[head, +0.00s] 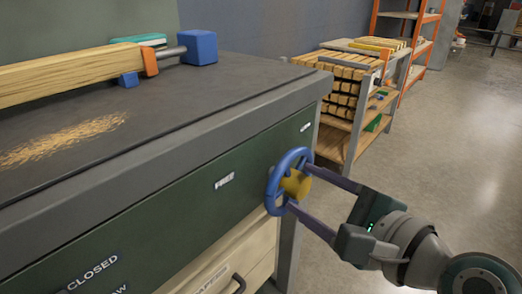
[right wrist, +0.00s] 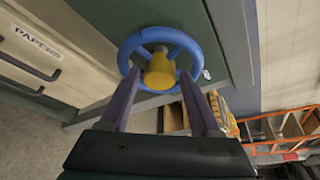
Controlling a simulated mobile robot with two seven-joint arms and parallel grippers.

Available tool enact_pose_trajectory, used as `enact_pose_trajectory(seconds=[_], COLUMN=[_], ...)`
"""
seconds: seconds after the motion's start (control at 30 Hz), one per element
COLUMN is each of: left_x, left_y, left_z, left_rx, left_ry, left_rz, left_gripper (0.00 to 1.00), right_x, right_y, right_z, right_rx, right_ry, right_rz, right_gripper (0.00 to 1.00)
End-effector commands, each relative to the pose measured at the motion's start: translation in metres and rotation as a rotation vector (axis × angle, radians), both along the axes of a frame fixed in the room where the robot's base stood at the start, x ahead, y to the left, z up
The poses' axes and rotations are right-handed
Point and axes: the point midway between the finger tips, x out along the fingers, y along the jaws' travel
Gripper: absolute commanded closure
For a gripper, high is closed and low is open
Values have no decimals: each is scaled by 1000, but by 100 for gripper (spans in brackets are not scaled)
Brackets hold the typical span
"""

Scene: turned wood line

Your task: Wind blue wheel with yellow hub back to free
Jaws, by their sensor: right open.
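The blue wheel with yellow hub (head: 274,189) stands on the dark green front of the workbench, and it fills the top middle of the right wrist view (right wrist: 125,57). Its yellow hub (head: 295,184) faces outward. My right gripper (head: 298,188) is open, with one purple finger reaching the upper right of the rim and the other the lower part. In the right wrist view the fingers (right wrist: 160,80) lie on either side of the hub. I cannot tell whether they touch the rim. My left gripper is not in view.
A white label (head: 224,182), seemingly reading FREE, is left of the wheel; a CLOSED label (head: 93,272) is lower left. A wooden beam (head: 75,76), a blue block (head: 199,47) and sawdust (head: 65,138) are on the bench top. A timber rack (head: 340,160) stands behind. Floor at right is clear.

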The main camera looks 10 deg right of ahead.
Motion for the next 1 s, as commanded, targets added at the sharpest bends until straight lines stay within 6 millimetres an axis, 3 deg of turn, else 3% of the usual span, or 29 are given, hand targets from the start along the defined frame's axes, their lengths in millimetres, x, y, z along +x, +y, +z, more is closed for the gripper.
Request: enact_pose_trajectory(seconds=[0.2, 0.53, 1.0], left_x=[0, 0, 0], left_y=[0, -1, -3], left_z=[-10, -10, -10], left_rx=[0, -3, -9], left_ry=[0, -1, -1], left_rz=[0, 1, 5], left_gripper=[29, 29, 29], right_x=[24, 28, 27], right_y=[9, 11, 10], right_z=[-8, -7, -7], right_rx=[0, -1, -1], right_ry=[0, 0, 0], right_rz=[0, 2, 1], right_gripper=[36, 36, 89])
